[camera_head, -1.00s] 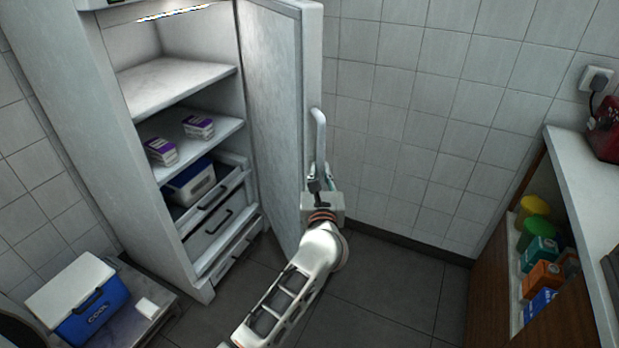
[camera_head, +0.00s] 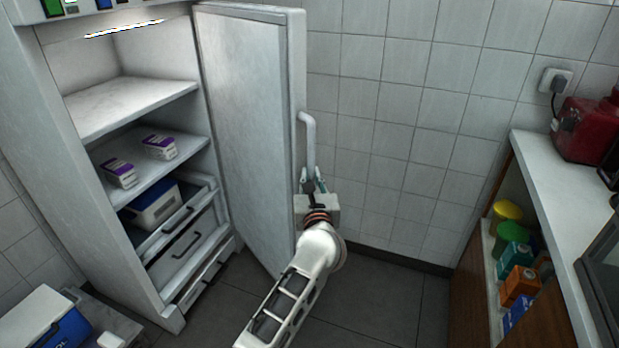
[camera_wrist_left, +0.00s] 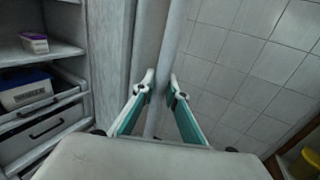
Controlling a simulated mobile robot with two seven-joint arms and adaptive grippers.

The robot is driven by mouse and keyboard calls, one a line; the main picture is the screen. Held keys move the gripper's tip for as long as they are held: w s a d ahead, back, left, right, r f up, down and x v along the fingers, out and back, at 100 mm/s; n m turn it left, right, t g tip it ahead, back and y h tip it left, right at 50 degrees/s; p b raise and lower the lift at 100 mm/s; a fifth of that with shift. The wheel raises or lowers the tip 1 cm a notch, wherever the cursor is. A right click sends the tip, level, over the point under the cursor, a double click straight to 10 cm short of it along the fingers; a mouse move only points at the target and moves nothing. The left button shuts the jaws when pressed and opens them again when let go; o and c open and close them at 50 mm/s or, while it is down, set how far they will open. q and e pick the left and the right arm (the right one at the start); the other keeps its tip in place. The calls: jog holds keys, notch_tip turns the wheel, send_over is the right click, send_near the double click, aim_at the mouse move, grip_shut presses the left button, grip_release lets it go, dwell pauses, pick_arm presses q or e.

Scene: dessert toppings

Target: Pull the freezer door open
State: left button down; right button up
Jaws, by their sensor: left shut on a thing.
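The freezer door (camera_head: 245,130) stands wide open in the head view, swung out to the right of the freezer body. Its vertical white handle (camera_head: 309,142) is on the door's outer edge. My left gripper (camera_head: 313,184) is at the lower part of the handle, shut on it. In the left wrist view the handle (camera_wrist_left: 171,60) runs down between the two teal-sided fingers (camera_wrist_left: 161,88). The freezer interior shows shelves (camera_head: 130,105) and drawers (camera_head: 182,244). My right gripper is not in view.
Purple-and-white boxes (camera_head: 160,147) and a blue-and-white container (camera_head: 153,206) are inside the freezer. A blue cooler (camera_head: 62,332) stands at the lower left. A counter (camera_head: 560,180) with a red appliance (camera_head: 585,130) is at the right. Dark floor is clear below the door.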

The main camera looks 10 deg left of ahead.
pick_arm(q)
jog(key=shift+f, duration=0.1)
jog(key=c, duration=2)
grip_release()
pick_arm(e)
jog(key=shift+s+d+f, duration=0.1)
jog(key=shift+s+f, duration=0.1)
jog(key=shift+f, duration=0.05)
